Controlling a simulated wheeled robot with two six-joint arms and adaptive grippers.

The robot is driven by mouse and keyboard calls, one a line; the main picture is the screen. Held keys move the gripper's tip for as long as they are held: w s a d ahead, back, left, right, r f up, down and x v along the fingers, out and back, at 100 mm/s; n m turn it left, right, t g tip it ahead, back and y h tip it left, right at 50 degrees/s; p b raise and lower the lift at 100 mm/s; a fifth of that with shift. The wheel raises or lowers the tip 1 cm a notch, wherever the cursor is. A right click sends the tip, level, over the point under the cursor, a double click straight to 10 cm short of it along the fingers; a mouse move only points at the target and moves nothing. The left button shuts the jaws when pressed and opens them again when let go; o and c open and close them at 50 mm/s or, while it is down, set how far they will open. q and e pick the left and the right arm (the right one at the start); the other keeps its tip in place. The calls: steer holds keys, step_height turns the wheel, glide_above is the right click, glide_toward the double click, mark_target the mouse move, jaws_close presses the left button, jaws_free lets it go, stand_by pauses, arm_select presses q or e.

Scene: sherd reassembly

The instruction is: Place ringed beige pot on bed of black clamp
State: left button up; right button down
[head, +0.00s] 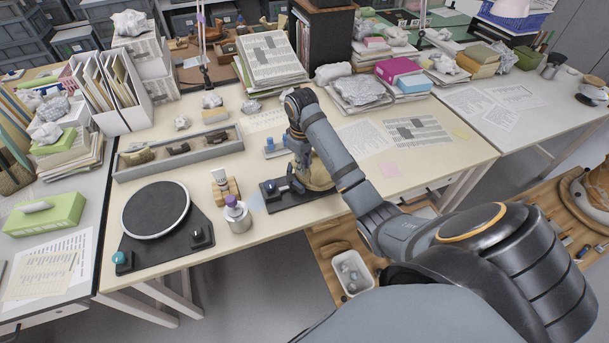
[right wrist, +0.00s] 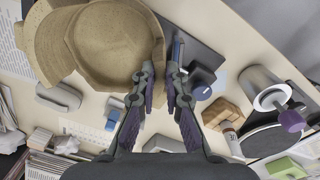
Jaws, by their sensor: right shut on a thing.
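The beige pot (head: 321,177) is mostly hidden behind my right arm in the head view. In the right wrist view the pot (right wrist: 112,42) fills the upper left, a rounded, open vessel with a broken-looking edge. My right gripper (right wrist: 163,62) is shut on the pot's wall, with a finger on either side. The black clamp (head: 300,202) lies flat on the table under and beside the pot, with a dark knob at its left end. The clamp's plate (right wrist: 203,52) also shows right of the fingers. I cannot tell whether the pot touches it. My left gripper is out of view.
A purple-capped metal jar (head: 237,215) and a wooden block (head: 225,187) stand left of the clamp. A black turntable (head: 155,210) is farther left. A grey tray (head: 181,150) of sherds and a small blue-grey device (head: 275,148) lie behind.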

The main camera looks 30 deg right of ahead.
mark_target(304, 181)
step_height(304, 181, down, 4)
steer(key=b, duration=0.2)
steer(key=shift+r+b, duration=0.25)
steer(key=shift+b, duration=0.1)
steer(key=c, duration=1.9)
jaws_free()
steer(key=o, duration=0.5)
steer(key=shift+s, duration=0.1)
step_height(304, 181, up, 12)
steer(key=p, duration=1.1)
steer(key=shift+a+p, duration=0.25)
steer(key=shift+p, duration=0.05)
